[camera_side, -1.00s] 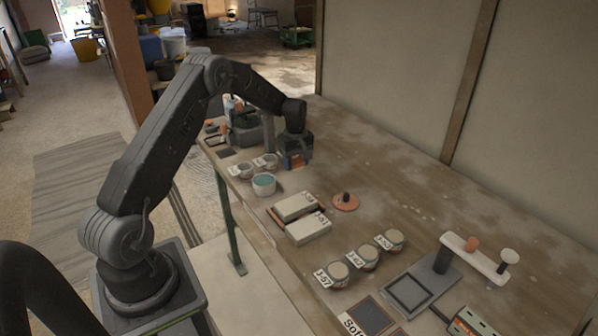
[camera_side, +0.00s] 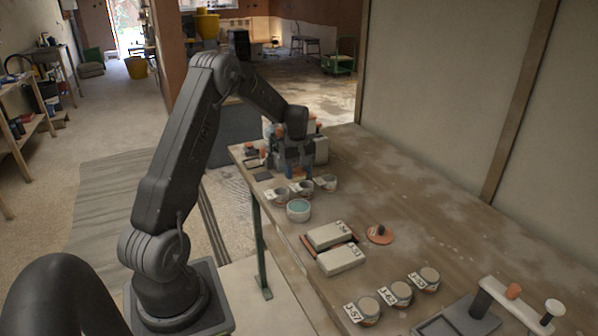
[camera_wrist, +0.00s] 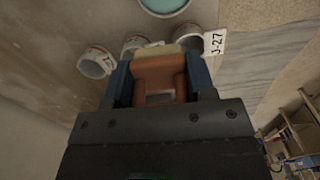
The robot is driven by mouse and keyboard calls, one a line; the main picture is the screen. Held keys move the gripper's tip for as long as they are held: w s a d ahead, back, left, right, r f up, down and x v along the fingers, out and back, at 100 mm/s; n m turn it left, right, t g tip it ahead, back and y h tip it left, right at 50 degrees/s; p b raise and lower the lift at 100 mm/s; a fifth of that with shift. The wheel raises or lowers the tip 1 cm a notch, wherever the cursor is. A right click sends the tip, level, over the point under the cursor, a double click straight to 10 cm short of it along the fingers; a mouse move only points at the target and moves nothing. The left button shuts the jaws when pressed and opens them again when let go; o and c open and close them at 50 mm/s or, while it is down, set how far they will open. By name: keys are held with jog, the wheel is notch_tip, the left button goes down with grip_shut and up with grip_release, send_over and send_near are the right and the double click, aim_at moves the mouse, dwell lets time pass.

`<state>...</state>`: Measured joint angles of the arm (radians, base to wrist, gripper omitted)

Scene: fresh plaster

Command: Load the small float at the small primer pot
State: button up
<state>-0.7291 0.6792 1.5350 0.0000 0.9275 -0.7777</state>
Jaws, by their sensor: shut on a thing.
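My gripper (camera_side: 291,168) is over the far end of the bench, just behind three small pots. In the wrist view its blue fingers (camera_wrist: 160,80) are shut on a terracotta-orange piece with a cream edge, which looks like the small float (camera_wrist: 160,72). The three pots are a left one (camera_side: 275,197), a middle one (camera_side: 302,189) and a right one (camera_side: 327,182). I cannot tell which is the small primer pot, or whether the float touches one.
A pot of teal liquid (camera_side: 298,210) stands nearer. Two pale blocks (camera_side: 340,259), an orange disc with a dark knob (camera_side: 380,235) and several lidded pots (camera_side: 396,294) lie along the bench. A rack (camera_side: 513,293) stands at right. The bench's right side is mostly clear.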

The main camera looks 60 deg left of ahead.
aim_at(299, 208)
jog(key=shift+c, duration=1.1)
jog(key=d, duration=0.1)
jog(key=s+d, duration=0.1)
jog(key=d, duration=0.2)
jog(key=shift+s+f, duration=0.25)
jog(key=shift+f, duration=0.15)
jog(key=shift+s+d+f, duration=0.1)
jog(key=shift+d+f, duration=0.05)
jog(key=shift+d, duration=0.05)
jog(key=shift+f, duration=2.9)
jog(key=shift+f, duration=0.5)
jog(key=shift+r, duration=0.1)
jog(key=shift+r, duration=3.45)
